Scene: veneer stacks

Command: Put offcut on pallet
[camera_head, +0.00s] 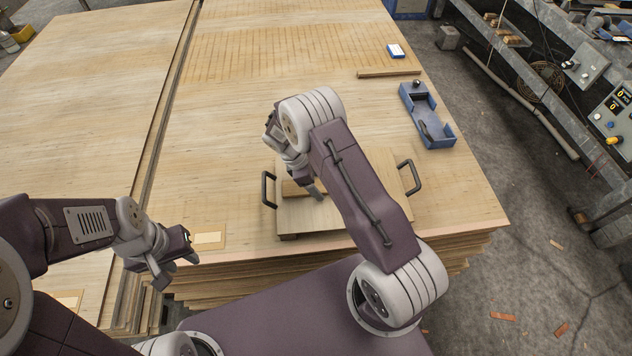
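A light wooden board with two black handles, which looks like the pallet (308,217), lies near the front edge of the right veneer stack. A small wooden block (291,189), possibly the offcut, shows at the board's left part, under my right gripper. My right gripper (306,187) points down beside this block. One dark finger shows; the other is hidden, so I cannot tell whether it grips the block. My arm covers the board's right part. My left gripper (177,268) hangs by the front edge, fingers apart and empty. A thin wooden strip (388,73) lies farther back.
The right veneer stack (430,200) has bare room around the board. A paper label (208,237) lies near my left gripper. A metal conveyor frame stands right.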

